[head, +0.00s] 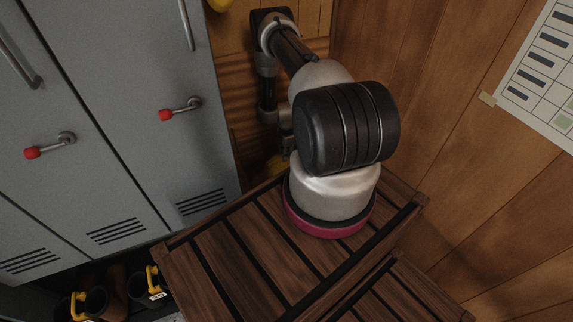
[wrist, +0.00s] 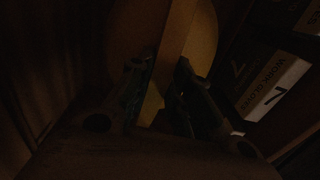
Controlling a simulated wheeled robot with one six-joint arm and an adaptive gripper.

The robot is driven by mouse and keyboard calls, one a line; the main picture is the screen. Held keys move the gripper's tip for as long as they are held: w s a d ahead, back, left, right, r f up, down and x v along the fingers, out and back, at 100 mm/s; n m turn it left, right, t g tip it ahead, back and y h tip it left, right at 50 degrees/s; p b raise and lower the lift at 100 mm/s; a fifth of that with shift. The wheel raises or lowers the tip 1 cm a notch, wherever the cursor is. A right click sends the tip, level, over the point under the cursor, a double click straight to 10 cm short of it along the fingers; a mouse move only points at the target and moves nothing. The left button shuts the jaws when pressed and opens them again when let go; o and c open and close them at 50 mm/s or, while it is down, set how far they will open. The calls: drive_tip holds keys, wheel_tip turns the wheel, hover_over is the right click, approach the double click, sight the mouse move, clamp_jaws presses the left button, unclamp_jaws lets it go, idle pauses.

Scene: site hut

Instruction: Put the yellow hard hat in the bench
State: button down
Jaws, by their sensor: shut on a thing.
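The yellow hard hat (head: 276,165) shows in the head view as a small yellow patch behind the far edge of the bench (head: 215,268), mostly hidden by my arm. In the dark wrist view, a rounded yellow-brown surface with a raised middle band, the hat (wrist: 203,40), lies between my fingers. My gripper (wrist: 165,75) is shut on it. In the head view my gripper is largely hidden behind my arm. The bench has dark brown wooden slats on top; I cannot see inside it.
Grey lockers (head: 85,110) with red-tipped handles stand left of the bench. Boots (head: 95,300) with yellow loops sit below them. Another yellow thing (head: 220,4) is cut off at the top. A second slatted piece (head: 385,300) is at lower right. A labelled box (wrist: 270,88) is right in the wrist view.

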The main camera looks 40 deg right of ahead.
drive_tip(key=shift+f, duration=2.25)
drive_tip(key=c, duration=1.3)
unclamp_jaws()
drive_tip(key=shift+f, duration=0.15)
wheel_tip(320, 180, up, 12)
drive_tip(key=shift+r, duration=0.15)
